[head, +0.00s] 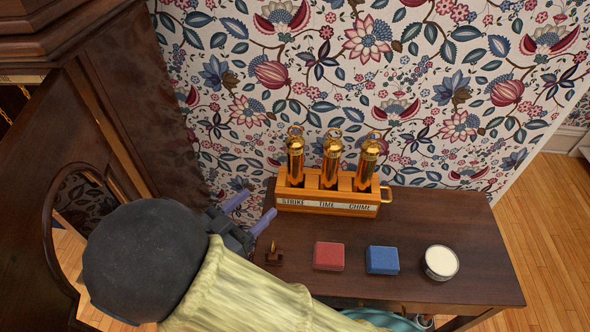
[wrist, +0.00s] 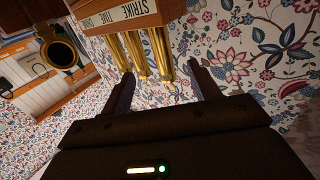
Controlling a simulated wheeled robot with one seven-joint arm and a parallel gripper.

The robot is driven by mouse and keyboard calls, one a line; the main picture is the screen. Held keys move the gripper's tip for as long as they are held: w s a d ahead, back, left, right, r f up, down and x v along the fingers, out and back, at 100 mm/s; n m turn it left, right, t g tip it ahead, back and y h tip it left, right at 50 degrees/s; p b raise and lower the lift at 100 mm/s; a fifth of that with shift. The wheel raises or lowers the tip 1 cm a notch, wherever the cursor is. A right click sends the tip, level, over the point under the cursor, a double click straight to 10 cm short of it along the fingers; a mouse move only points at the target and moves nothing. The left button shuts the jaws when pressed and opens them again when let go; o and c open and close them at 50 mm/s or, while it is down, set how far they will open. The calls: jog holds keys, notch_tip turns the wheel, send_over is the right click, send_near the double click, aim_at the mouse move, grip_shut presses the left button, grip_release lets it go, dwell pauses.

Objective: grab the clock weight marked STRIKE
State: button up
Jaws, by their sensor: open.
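The STRIKE weight (head: 295,160) is a polished brass cylinder with a ring on top. It stands upright in the left slot of a wooden rack (head: 371,211), above the label STRIKE. Similar TIME (head: 331,160) and CHIME (head: 367,163) weights stand to its right. My gripper (head: 262,202) is open and empty, left of the rack and apart from it. In the wrist view, the STRIKE weight (wrist: 159,50) is the rightmost brass cylinder and appears between the spread fingers of my gripper (wrist: 160,69). The weights' lower ends are hidden in the rack.
The rack stands on a dark wooden table (head: 470,225) against a papered wall. In front lie a small brass-coloured object (head: 274,256), a red box (head: 329,256), a blue box (head: 382,260) and a round cream-topped tin (head: 440,262). A tall dark clock case (head: 140,100) stands left.

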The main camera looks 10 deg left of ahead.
aim_at(290, 175)
jog(key=x, duration=1.1)
jog(key=x, duration=0.3)
jog(key=f+x, duration=0.1)
jog(key=x, duration=0.1)
jog(key=shift+b, duration=0.4)
jog(key=shift+r, duration=0.1)
grip_shut()
jog(key=shift+r, duration=0.1)
